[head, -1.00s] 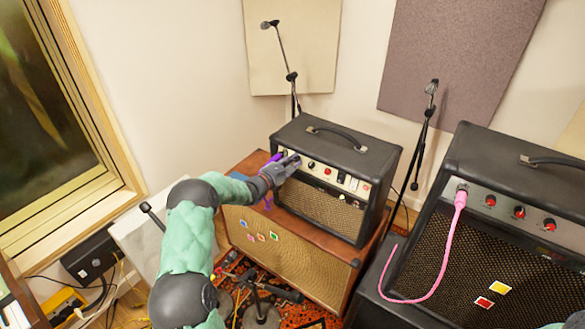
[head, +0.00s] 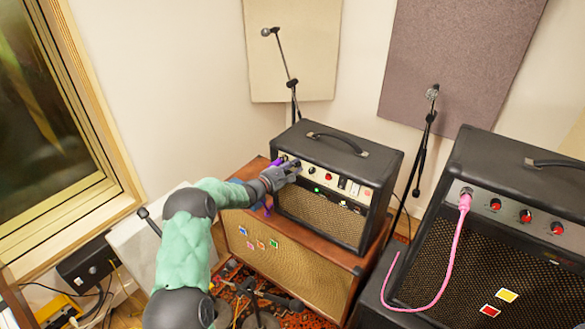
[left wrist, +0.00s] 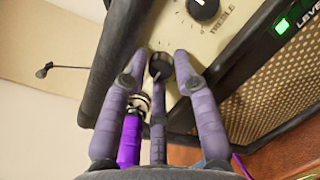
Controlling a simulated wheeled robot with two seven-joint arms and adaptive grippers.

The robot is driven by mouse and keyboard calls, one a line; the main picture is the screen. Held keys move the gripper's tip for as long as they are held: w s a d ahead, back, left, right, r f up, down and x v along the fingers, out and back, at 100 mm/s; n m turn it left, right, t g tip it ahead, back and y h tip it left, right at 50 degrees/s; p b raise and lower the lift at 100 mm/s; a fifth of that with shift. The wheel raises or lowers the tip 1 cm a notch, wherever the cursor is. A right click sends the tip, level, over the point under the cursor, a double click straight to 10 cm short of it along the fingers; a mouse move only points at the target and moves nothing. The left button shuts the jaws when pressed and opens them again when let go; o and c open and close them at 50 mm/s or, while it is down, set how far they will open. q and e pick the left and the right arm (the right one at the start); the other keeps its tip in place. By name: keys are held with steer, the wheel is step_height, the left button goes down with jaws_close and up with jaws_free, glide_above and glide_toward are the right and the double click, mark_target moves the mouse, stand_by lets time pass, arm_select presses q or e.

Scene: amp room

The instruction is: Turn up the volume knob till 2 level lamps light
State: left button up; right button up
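The small black amp (head: 320,210) stands on the wooden cabinet, its cream control panel facing me. My left gripper (head: 280,174) is at the left end of that panel. In the left wrist view its purple fingers (left wrist: 161,62) close around a black knob (left wrist: 160,70), which I take for the volume knob; its label is hidden. A green level lamp (left wrist: 293,14) glows at the top right, beside the printed word LEVEL. It also shows as a small green spot in the head view (head: 317,191). The other level lamps cannot be made out. My right gripper is out of view.
A purple plug (left wrist: 130,140) sits in the panel close beside my fingers. The treble knob (left wrist: 202,8) is just above. A larger amp (head: 490,250) with a pink cable (head: 450,250) stands at the right. Microphone stands (head: 288,75) are behind.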

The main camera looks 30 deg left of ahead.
arm_select(q)
steer(key=n+y+p, duration=0.1)
steer(key=n+p, duration=0.2)
steer(key=n, duration=0.1)
steer(key=n+t+p, duration=0.1)
steer(key=n+p, duration=0.2)
steer(key=p, duration=0.1)
steer(key=shift+r+n+y, duration=0.15)
steer(key=shift+n+y, duration=0.25)
steer(key=shift+d+n+y+p, duration=0.1)
steer(key=shift+n+y+p, duration=0.2)
steer(key=shift+n+p, duration=0.65)
steer(key=s+a, duration=0.1)
steer(key=s, duration=1)
steer(key=s+d+f+m+g+h+b, duration=0.1)
steer(key=s+d+f+m+g+h, duration=0.2)
steer(key=d+f, duration=0.5)
steer(key=s+d+f+m+g+h+b, duration=0.1)
steer(key=s+d+f+m+g+h, duration=0.3)
steer(key=d, duration=1)
steer(key=shift+s+d+f+m+g+h, duration=0.35)
steer(key=shift+s+f+m+g, duration=0.9)
steer(key=shift+f, duration=1)
steer(key=shift+w, duration=0.2)
